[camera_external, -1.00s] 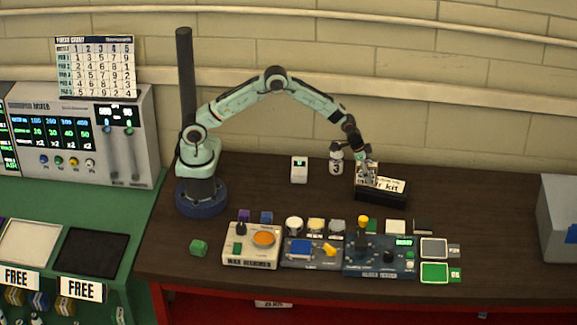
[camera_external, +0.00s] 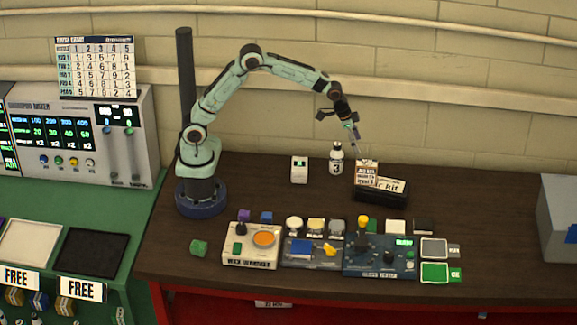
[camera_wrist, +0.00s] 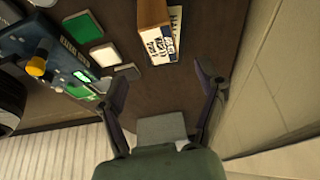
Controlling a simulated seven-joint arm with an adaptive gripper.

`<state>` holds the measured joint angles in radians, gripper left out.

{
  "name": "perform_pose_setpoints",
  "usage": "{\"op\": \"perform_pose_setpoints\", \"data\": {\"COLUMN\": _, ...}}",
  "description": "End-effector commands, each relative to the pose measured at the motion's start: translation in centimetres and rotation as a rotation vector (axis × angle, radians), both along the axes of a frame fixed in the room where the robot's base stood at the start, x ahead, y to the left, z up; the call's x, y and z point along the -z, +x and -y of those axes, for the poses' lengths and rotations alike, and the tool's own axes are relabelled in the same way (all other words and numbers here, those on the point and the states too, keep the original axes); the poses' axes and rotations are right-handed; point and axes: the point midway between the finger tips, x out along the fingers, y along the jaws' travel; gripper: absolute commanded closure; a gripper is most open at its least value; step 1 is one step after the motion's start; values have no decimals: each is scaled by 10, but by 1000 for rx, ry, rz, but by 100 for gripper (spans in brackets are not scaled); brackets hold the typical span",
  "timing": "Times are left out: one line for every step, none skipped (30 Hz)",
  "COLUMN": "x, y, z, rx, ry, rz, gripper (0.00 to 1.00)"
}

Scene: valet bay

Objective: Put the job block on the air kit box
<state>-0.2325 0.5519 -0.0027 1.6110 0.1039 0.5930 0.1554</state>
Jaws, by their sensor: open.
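The job block (camera_external: 367,172), a tan block with a printed white label, stands upright on the left part of the black air kit box (camera_external: 382,195). The box has a white label, partly covered by the block. In the wrist view the block (camera_wrist: 153,14) shows at the top centre, its tan top and printed face visible, with part of a white label beside it. My gripper (camera_external: 357,147) is open and empty, above and apart from the block. In the wrist view its spread fingers (camera_wrist: 160,78) have only bare table between them.
A small bottle marked 3 (camera_external: 336,160) and a white device (camera_external: 299,170) stand left of the block. Control panels, coloured blocks and tiles line the front of the dark table (camera_external: 480,220). A grey bin (camera_external: 560,215) stands at far right. Table between the box and bin is clear.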

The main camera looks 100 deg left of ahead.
Motion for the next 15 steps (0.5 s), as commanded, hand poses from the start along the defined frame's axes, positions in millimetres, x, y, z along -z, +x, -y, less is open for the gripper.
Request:
{"op": "perform_pose_setpoints", "data": {"x": -1, "y": -1, "z": 0, "rx": 0, "ry": 0, "rz": 0, "gripper": 31}}
{"op": "perform_pose_setpoints", "data": {"x": -1, "y": -1, "z": 0, "rx": 0, "ry": 0, "rz": -1, "gripper": 31}}
{"op": "perform_pose_setpoints", "data": {"x": -3, "y": -2, "z": 1, "rx": 0, "ry": 0, "rz": -2, "gripper": 31}}
{"op": "perform_pose_setpoints", "data": {"x": -4, "y": -5, "z": 2, "rx": 0, "ry": 0, "rz": -6, "gripper": 31}}
{"op": "perform_pose_setpoints", "data": {"x": -8, "y": -9, "z": 4, "rx": -1, "ry": 1, "rz": -11, "gripper": 31}}
{"op": "perform_pose_setpoints", "data": {"x": -14, "y": -18, "z": 8, "rx": -2, "ry": 2, "rz": -22, "gripper": 31}}
{"op": "perform_pose_setpoints", "data": {"x": -21, "y": -28, "z": 13, "rx": -3, "ry": 3, "rz": -33, "gripper": 31}}
{"op": "perform_pose_setpoints", "data": {"x": -28, "y": -40, "z": 18, "rx": -5, "ry": 4, "rz": -47, "gripper": 31}}
{"op": "perform_pose_setpoints", "data": {"x": -39, "y": -60, "z": 25, "rx": -9, "ry": 7, "rz": -71, "gripper": 31}}
{"op": "perform_pose_setpoints", "data": {"x": -47, "y": -79, "z": 32, "rx": -12, "ry": 9, "rz": -93, "gripper": 31}}
{"op": "perform_pose_setpoints", "data": {"x": -54, "y": -99, "z": 38, "rx": -18, "ry": 11, "rz": -116, "gripper": 31}}
{"op": "perform_pose_setpoints", "data": {"x": -62, "y": -128, "z": 46, "rx": -24, "ry": 15, "rz": -149, "gripper": 31}}
{"op": "perform_pose_setpoints", "data": {"x": -67, "y": -151, "z": 51, "rx": -33, "ry": 17, "rz": -174, "gripper": 31}}
{"op": "perform_pose_setpoints", "data": {"x": -71, "y": -173, "z": 56, "rx": -39, "ry": 19, "rz": -198, "gripper": 31}}
{"op": "perform_pose_setpoints", "data": {"x": -74, "y": -203, "z": 61, "rx": -49, "ry": 24, "rz": -229, "gripper": 31}}
